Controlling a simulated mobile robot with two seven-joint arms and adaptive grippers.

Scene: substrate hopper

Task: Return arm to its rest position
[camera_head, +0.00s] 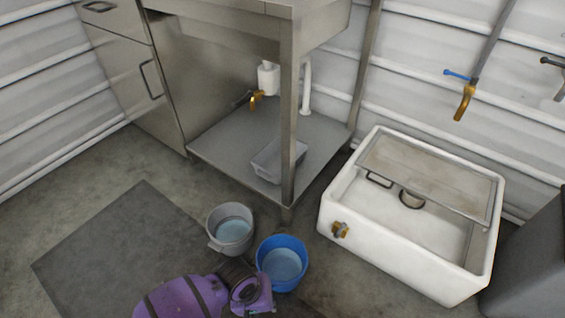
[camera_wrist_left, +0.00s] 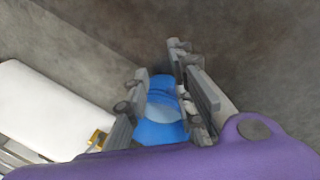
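My left arm is purple and comes in from the bottom left of the head view. Its left gripper, best seen in the left wrist view (camera_wrist_left: 168,95), has its two grey fingers spread apart with nothing seen between them. The blue bucket (camera_head: 282,262) holds water and stands on the floor just right of my left wrist; in the left wrist view the bucket (camera_wrist_left: 160,131) shows beyond the fingers. A grey bucket (camera_head: 231,229) with water stands behind my wrist. My right arm and gripper are not in view.
A steel bench (camera_head: 290,130) with a lower shelf (camera_head: 225,150) and a grey tray (camera_head: 268,160) is behind the buckets. A dark mat (camera_head: 110,255) lies on the left floor, clear.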

